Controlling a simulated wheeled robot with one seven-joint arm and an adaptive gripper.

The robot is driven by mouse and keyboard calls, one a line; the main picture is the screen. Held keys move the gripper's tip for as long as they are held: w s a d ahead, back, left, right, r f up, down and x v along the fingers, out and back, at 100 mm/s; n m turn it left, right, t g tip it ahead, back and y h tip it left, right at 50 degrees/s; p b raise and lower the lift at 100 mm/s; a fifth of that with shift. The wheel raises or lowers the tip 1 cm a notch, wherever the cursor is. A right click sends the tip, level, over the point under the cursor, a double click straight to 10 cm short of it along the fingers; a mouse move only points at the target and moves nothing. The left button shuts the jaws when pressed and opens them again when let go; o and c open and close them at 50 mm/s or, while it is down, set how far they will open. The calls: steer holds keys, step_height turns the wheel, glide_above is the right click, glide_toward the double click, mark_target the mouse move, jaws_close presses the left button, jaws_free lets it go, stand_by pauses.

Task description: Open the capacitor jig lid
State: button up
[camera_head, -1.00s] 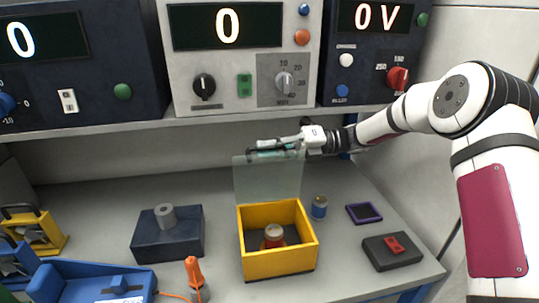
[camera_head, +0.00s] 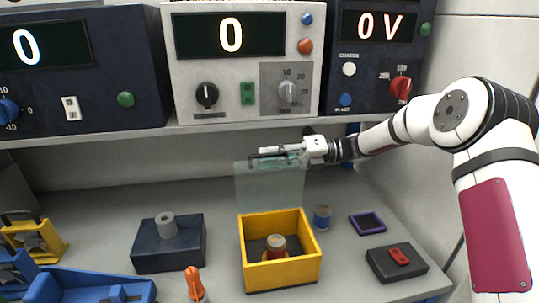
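The capacitor jig is a yellow open-topped box (camera_head: 281,273) on the bench, right of centre. Its clear, greenish lid (camera_head: 269,188) stands upright at the box's back edge, so the box is open from above. A capacitor (camera_head: 276,245) with a pale top stands inside the box. My gripper (camera_head: 268,154) is at the lid's top edge, its fingers pointing left along it. The fingers overlap the lid's edge in this view; whether they touch or grip it is too small to tell.
A blue capacitor (camera_head: 322,217), a purple-framed tray (camera_head: 367,223) and a dark block with a red switch (camera_head: 398,262) lie to the right. A dark block with a grey cylinder (camera_head: 168,248) and an orange-handled tool (camera_head: 194,283) are left. Instruments (camera_head: 243,62) stand on the shelf above.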

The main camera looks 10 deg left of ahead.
steer(key=shift+r, duration=0.15)
steer(key=shift+w+d, duration=0.2)
steer(key=shift+d, duration=0.3)
steer(key=v, duration=1.1)
steer(key=shift+s, duration=0.1)
